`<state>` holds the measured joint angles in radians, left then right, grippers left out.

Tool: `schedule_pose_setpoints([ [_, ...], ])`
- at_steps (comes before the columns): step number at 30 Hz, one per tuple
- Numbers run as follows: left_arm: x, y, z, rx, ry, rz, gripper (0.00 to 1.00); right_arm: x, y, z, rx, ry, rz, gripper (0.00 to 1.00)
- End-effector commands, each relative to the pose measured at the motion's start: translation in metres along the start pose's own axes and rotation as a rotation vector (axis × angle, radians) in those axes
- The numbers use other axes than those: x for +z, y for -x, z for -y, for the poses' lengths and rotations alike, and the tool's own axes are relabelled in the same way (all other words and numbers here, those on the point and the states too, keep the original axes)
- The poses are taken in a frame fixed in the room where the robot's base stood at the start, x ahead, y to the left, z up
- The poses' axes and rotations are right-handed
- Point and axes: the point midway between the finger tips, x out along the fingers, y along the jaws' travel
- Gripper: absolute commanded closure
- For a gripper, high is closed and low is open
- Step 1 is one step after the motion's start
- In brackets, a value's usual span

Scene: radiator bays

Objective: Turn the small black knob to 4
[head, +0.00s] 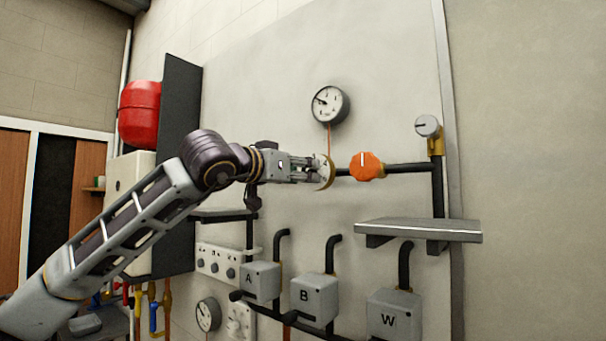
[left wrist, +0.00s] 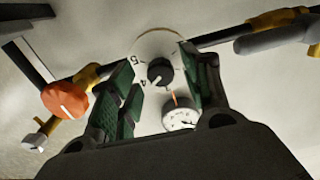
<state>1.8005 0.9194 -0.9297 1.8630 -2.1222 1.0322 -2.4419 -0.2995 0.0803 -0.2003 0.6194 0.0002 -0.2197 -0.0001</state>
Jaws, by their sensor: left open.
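The small black knob (left wrist: 160,72) sits on a round white dial (left wrist: 158,44) in the left wrist view. The figures 5 and 4 show on the dial's left side. A pale mark on the knob's lower left seems to point roughly toward the 4, but it is too small to be sure. My left gripper (left wrist: 160,75) is open, with a green-padded finger on each side of the knob in the picture; I cannot tell whether they touch it. In the head view my left gripper (head: 318,171) is right at the dial (head: 328,172), hiding the knob. My right gripper is out of view.
An orange knob (head: 367,166) is on the pipe just right of the dial, with a grey knob (head: 428,125) further right. A gauge (head: 330,104) is above. A grey shelf (head: 420,230) juts out below right. Boxes A (head: 260,281), B (head: 315,298) and W (head: 394,314) are lower.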

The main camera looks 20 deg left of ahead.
Motion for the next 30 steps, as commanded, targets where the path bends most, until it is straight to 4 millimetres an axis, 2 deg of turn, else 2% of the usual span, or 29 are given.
schedule_pose_setpoints([
  [21,0.001,0.088,0.001,-0.002,-0.001,0.002,0.52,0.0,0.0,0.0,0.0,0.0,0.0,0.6],
  [30,0.002,0.106,-0.001,0.0,-0.001,0.003,0.52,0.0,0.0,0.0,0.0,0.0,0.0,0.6],
])
